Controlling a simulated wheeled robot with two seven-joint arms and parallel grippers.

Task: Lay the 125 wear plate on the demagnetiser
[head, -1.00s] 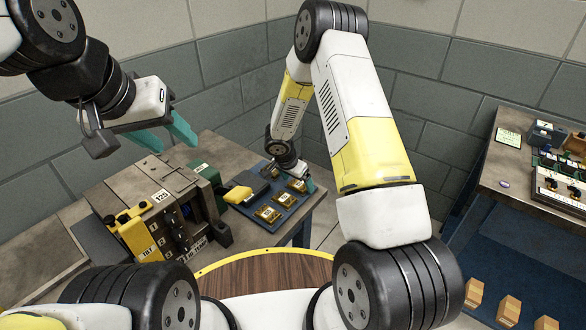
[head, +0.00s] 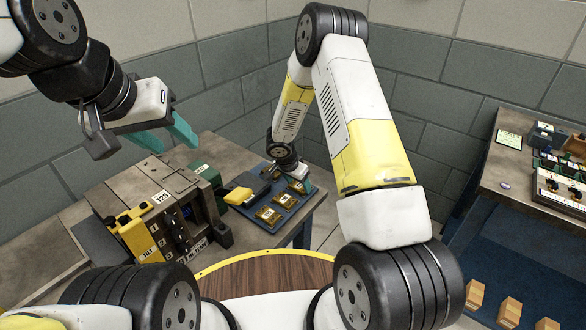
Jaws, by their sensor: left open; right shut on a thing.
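Several brass-coloured plates with small labels lie on a blue tray (head: 283,222) at the bench's right end. The labels are too small to read, so I cannot tell which is the 125 wear plate. My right gripper (head: 307,185) is low over the tray's far right side, shut on what looks like the far brass plate (head: 296,186); its own wrist hides most of the grip. My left gripper (head: 168,141) is open and empty, raised above the bench behind the mould. I cannot tell for sure which thing is the demagnetiser.
A second bench (head: 500,170) at right carries devices; wooden blocks are below.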

